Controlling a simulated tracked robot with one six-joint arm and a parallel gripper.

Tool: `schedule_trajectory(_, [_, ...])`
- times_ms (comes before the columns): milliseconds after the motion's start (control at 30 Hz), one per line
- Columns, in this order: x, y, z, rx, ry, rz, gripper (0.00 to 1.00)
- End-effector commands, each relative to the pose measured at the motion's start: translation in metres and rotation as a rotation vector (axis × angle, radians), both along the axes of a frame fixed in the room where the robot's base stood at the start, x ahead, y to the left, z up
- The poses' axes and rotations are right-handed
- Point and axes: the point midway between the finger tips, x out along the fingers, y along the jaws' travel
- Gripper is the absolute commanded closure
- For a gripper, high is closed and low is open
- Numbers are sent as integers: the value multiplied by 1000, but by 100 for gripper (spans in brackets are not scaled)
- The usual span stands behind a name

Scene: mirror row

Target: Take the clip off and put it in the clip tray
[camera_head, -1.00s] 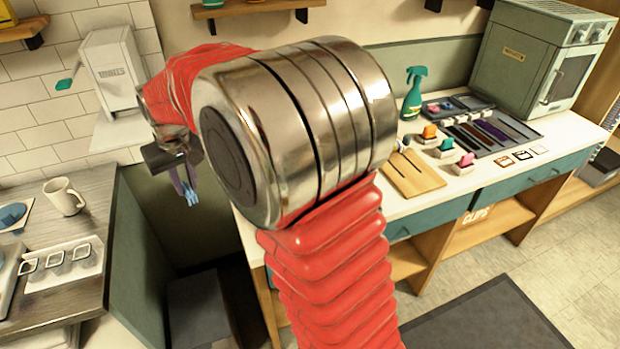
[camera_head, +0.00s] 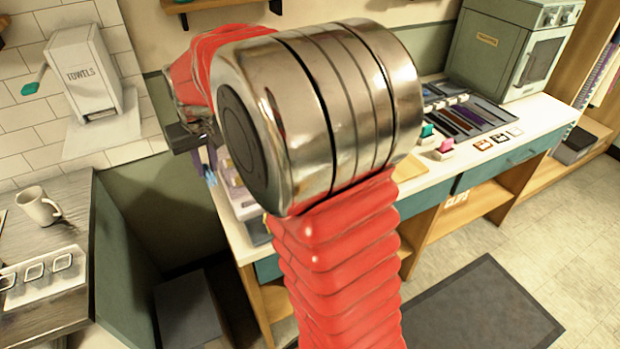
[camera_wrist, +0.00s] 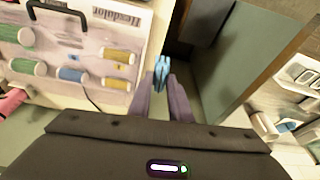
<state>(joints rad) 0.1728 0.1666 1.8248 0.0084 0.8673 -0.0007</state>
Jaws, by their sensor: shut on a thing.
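My gripper (camera_wrist: 164,95) is shut on a small light-blue clip (camera_wrist: 161,70), which sticks out between the purple fingertips in the wrist view. In the head view the gripper (camera_head: 203,165) and the blue clip (camera_head: 210,179) show at the left of my arm, partly covered by it. The clip is in the air over the gap between the two counters, near the left end of the white counter. A "CLIPS" label (camera_head: 456,198) shows on the front of the wooden shelf under the white counter. I cannot make out a clip tray itself.
A case of spools (camera_wrist: 75,50) lies close to the left of the gripper. A grey counter (camera_head: 60,225) with a mug (camera_head: 38,206) stands at the left, and a dark bin (camera_head: 190,310) stands in the gap. A dark mat (camera_head: 480,305) lies on open floor.

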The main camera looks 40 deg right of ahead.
Motion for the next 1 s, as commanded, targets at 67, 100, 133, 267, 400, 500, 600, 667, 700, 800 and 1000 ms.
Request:
schedule_trajectory(67, [-13,-29,1,3,-1,-50,100])
schedule_trajectory(100, [-20,-42,1,4,-2,-72,100])
schedule_trajectory(133, [-25,-51,1,5,-2,-88,100])
schedule_trajectory(267, [-50,-89,-1,8,-3,-148,100])
schedule_trajectory(400, [-81,-123,-6,14,-3,-202,100])
schedule_trajectory(500, [-106,-144,-10,17,0,-230,100])
schedule_trajectory(600, [-130,-160,-17,18,1,-244,100])
schedule_trajectory(667, [-144,-167,-21,19,1,-243,100])
schedule_trajectory(700, [-153,-171,-25,19,4,-237,100])
schedule_trajectory(800, [-171,-175,-34,14,5,-201,100])
schedule_trajectory(1000, [-177,-172,-42,0,5,-121,100])
